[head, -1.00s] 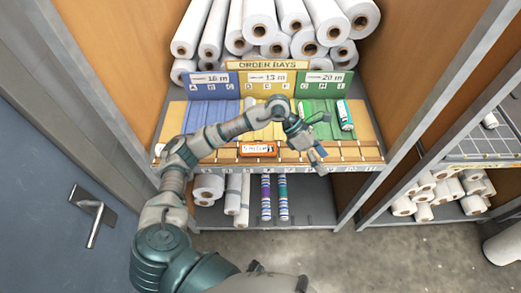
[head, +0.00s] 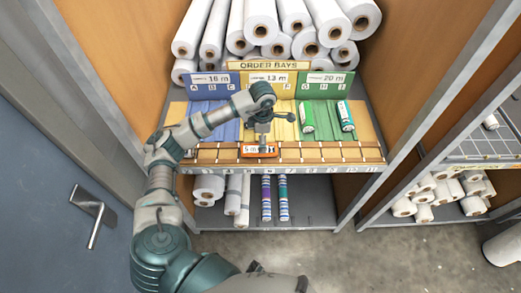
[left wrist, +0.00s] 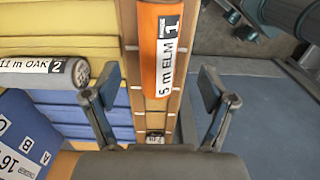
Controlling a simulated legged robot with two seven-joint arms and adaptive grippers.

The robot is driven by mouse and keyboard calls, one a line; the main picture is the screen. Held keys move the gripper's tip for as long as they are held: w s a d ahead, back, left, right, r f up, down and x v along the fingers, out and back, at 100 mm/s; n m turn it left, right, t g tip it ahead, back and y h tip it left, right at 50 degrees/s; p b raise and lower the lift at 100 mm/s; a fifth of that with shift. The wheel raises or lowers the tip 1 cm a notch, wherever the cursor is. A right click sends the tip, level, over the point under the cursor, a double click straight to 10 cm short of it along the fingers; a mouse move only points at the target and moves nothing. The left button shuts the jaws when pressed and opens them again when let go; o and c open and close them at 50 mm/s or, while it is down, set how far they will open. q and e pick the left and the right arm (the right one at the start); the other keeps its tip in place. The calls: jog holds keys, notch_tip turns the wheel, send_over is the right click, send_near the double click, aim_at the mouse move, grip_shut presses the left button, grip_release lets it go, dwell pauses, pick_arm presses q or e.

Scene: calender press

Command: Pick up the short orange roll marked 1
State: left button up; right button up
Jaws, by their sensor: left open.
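The short orange roll marked 1 (head: 258,150) lies on the front wooden ledge of the order bays shelf, below the yellow bay. In the left wrist view the orange roll (left wrist: 152,45) shows a white label reading "5 m ELM" and 1, with its near end between the finger lines. My left gripper (left wrist: 158,88) is open and empty, with one finger on each side of the roll's near end. In the head view the left gripper (head: 264,130) hangs above the roll and partly hides it. I cannot tell whether the fingers touch it. My right gripper is not in view.
A grey roll labelled "11 m OAK" 2 (left wrist: 40,72) lies close to one finger in the wrist view. Two green-and-white rolls (head: 307,117) lie in the green bay. White rolls (head: 261,20) are stacked behind. The ledge (head: 330,153) is clear on the right.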

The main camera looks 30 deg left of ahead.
pick_arm(q)
jog(key=shift+a+f, duration=0.25)
jog(key=shift+f, duration=0.45)
notch_tip(320, 180, down, 4)
jog(key=shift+a+r+p, duration=0.1)
jog(key=shift+a+p, duration=0.05)
jog(key=shift+p, duration=0.3)
jog(key=shift+d+f, duration=0.2)
jog(key=shift+f, duration=0.3)
jog(key=shift+d, duration=0.15)
jog(key=shift+c, duration=0.2)
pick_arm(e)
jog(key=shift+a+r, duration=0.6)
pick_arm(q)
jog(key=c, duration=1.3)
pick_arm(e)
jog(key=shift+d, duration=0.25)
